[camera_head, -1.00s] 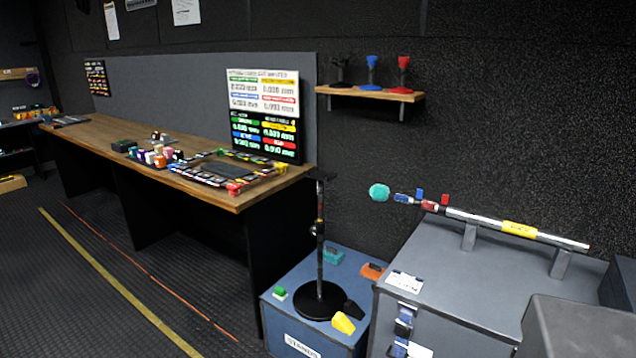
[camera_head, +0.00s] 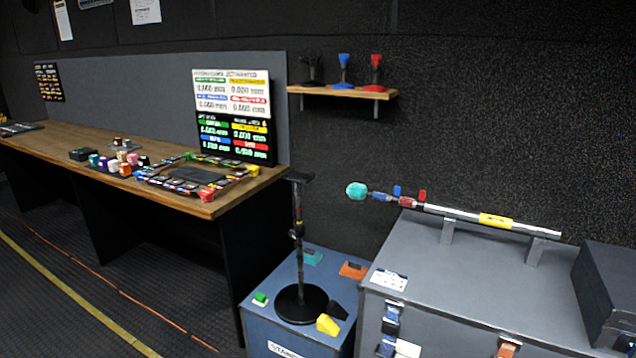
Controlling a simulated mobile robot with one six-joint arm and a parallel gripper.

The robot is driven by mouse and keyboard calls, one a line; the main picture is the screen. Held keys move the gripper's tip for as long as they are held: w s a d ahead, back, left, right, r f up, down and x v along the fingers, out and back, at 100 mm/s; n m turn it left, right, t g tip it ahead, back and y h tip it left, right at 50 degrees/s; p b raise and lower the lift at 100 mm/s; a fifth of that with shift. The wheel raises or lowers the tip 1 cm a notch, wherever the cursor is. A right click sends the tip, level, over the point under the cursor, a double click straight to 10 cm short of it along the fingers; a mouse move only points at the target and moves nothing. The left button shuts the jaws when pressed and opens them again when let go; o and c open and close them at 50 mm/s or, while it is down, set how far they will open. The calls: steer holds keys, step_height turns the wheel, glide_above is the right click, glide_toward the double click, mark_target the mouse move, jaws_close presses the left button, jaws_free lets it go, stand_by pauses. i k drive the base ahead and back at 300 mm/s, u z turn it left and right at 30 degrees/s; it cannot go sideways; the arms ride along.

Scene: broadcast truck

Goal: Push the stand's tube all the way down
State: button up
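The black stand (camera_head: 297,240) stands upright on its round base (camera_head: 300,304), on top of the blue case (camera_head: 262,322). Its thin tube rises from the base to a dark crosspiece (camera_head: 298,177) at the top, near the desk's right end. A collar (camera_head: 296,231) sits partway up the tube. A clear length of tube shows above and below the collar. My gripper is not in view.
Yellow, green, teal, orange and black blocks lie around the base. A grey case (camera_head: 440,310) stands to the right, carrying a pole (camera_head: 490,220) with a teal tip. The wooden desk (camera_head: 205,205) is at left. Floor in front of it is clear.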

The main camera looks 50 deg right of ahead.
mark_target(298, 179)
steer(key=u, duration=0.85)
steer(key=k, duration=0.1)
steer(key=z, duration=2.4)
steer(key=k, duration=0.95)
steer(key=u, duration=0.1)
steer(key=i, duration=0.8)
